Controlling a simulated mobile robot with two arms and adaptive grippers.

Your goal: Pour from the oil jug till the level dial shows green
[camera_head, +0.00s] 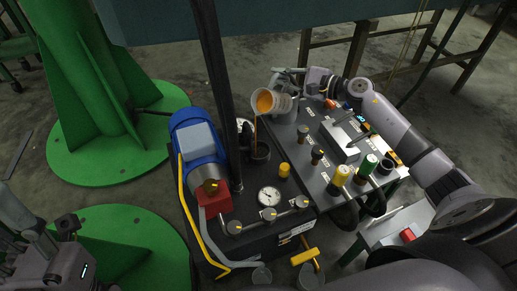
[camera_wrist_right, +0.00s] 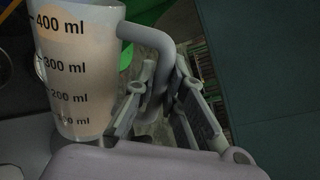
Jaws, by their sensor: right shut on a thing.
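The oil jug (camera_head: 274,104) is tilted to the left above the black machine, its brown oil showing at the mouth. My right gripper (camera_head: 291,79) is shut on the jug's handle (camera_wrist_right: 152,42); in the right wrist view the translucent jug (camera_wrist_right: 82,75) shows ml marks. A white round dial (camera_head: 268,196) faces up on the machine; its colours are too small to read. Another pale round face (camera_head: 246,128) is partly hidden by the dark post. My left gripper (camera_head: 68,226) is at the lower left, its opening unclear.
A blue motor (camera_head: 196,135) with a red block (camera_head: 214,202) stands left of the filler cup. A dark post (camera_head: 219,85) rises beside it. Knobs, yellow and green cylinders (camera_head: 367,164) crowd the right panel. Green round bases (camera_head: 75,160) stand on the floor at left.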

